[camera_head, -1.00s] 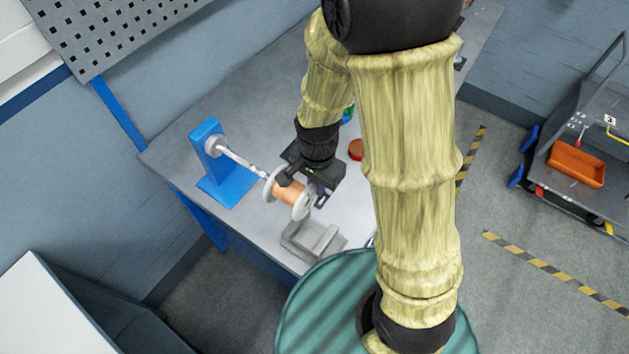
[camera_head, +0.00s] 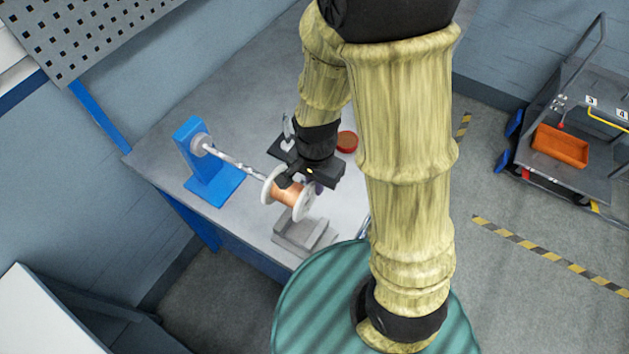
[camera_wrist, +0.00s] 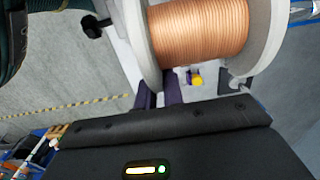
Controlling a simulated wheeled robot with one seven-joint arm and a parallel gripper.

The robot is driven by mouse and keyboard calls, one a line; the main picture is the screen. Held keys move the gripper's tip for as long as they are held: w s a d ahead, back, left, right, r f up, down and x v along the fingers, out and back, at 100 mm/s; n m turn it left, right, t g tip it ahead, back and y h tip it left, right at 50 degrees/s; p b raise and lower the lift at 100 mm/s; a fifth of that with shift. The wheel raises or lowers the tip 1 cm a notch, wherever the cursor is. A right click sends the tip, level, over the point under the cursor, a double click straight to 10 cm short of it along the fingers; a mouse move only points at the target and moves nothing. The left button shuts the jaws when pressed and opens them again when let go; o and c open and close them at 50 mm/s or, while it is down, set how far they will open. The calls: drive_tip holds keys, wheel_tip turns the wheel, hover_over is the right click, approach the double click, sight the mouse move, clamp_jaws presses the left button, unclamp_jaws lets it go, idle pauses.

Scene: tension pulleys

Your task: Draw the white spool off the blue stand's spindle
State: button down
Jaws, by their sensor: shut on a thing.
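The white spool (camera_head: 303,205), wound with copper-coloured wire, lies on its side at the outer end of the spindle (camera_head: 233,162). The spindle juts from the blue stand (camera_head: 195,160) on the table. My gripper (camera_head: 290,181) is shut on the spool from above. In the wrist view the spool's wire (camera_wrist: 200,30) fills the top between two white flanges, and my gripper's purple fingers (camera_wrist: 158,93) show below it. The near flange hides where the spindle meets the spool, so I cannot tell whether the tip is still inside.
A grey block (camera_head: 304,235) stands on the table (camera_head: 245,95) just below the spool. A red round object (camera_head: 347,141) lies behind my gripper. A cart with an orange bin (camera_head: 560,147) stands at the right. The table behind the stand is clear.

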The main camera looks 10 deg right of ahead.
drive_tip(key=s+d+b, duration=0.2)
drive_tip(key=d+b, duration=0.1)
drive_tip(key=shift+s, duration=0.3)
idle(0.5)
idle(0.5)
